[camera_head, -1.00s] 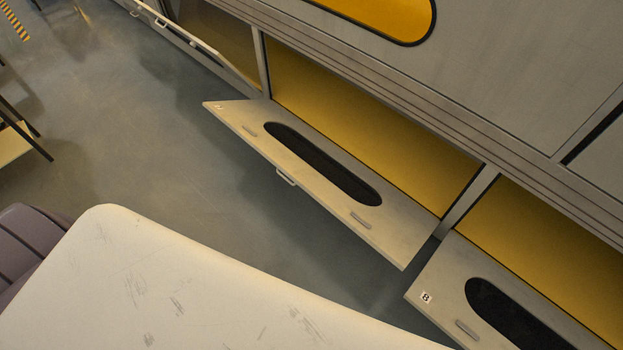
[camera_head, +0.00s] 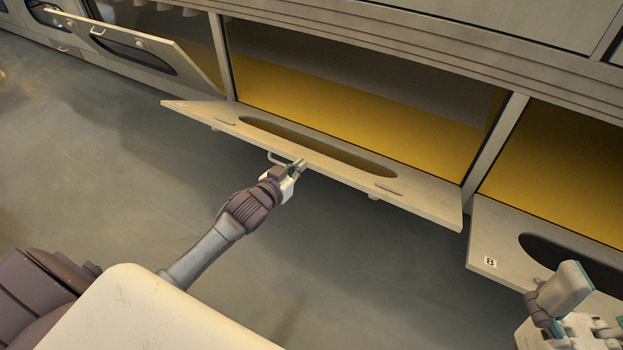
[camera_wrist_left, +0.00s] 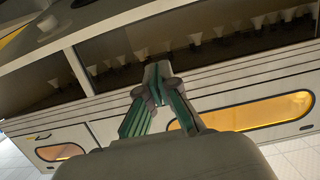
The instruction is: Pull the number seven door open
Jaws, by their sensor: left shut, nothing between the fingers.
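The door left of the one marked 8 (camera_head: 489,262) hangs folded outward and down, with a long oval window (camera_head: 320,147); I cannot read a number on this door (camera_head: 420,200). A small handle (camera_head: 275,159) sits at its outer edge. My left gripper (camera_head: 299,166) is at that edge, just right of the handle, shut and empty. I cannot tell whether it touches the door. In the left wrist view its fingers (camera_wrist_left: 157,84) meet at the tips. Part of my right gripper (camera_head: 570,310) shows at the lower right, in front of door 8; its fingertips are unclear.
Another open door (camera_head: 130,45) tilts outward at the upper left. Yellow compartment floors (camera_head: 370,118) show behind the doors. The grey floor (camera_head: 110,170) in front is clear. In the left wrist view, rows of pale cone shapes (camera_wrist_left: 193,38) line a dark cabinet opening.

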